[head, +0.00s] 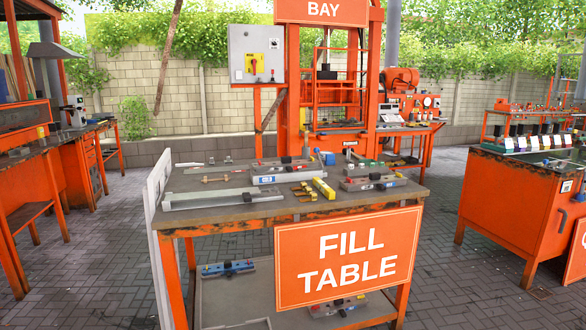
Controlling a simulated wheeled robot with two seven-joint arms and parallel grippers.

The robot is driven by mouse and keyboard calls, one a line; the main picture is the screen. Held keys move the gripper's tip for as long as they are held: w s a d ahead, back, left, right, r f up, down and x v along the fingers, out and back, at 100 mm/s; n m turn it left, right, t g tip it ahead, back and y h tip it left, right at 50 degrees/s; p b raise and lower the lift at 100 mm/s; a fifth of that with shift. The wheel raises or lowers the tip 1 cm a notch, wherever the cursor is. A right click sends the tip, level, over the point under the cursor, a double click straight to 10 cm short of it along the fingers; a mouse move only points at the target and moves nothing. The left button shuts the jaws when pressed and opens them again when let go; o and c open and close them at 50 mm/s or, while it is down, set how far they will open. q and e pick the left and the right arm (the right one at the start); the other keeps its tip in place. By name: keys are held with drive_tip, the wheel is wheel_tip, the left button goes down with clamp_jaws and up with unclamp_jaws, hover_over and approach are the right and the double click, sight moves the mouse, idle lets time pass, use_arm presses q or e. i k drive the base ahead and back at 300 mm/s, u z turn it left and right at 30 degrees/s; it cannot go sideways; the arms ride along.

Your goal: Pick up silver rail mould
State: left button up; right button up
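A long, flat silver-grey rail-shaped piece (222,198) lies at the front left of the fill table (300,209); it looks like the silver rail mould, but I cannot be sure. Behind it to the right lies a thicker grey block (280,177) with coloured marks and a dark clamp on top. A similar grey block (375,183) lies on the right of the table. Neither of my grippers is in view, and nothing touches these pieces.
Yellow pieces (323,188) lie between the blocks. An orange sign (348,257) hangs on the table's front. A lower shelf holds a blue mould (229,268). An orange press stands behind, with benches at left and right. Paved floor (450,290) is clear at front right.

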sight(291, 168)
drive_tip(key=z, duration=0.65)
drive_tip(key=i, duration=0.8)
drive_tip(key=z, duration=0.45)
drive_tip(key=i, duration=0.95)
drive_tip(key=u, duration=0.4)
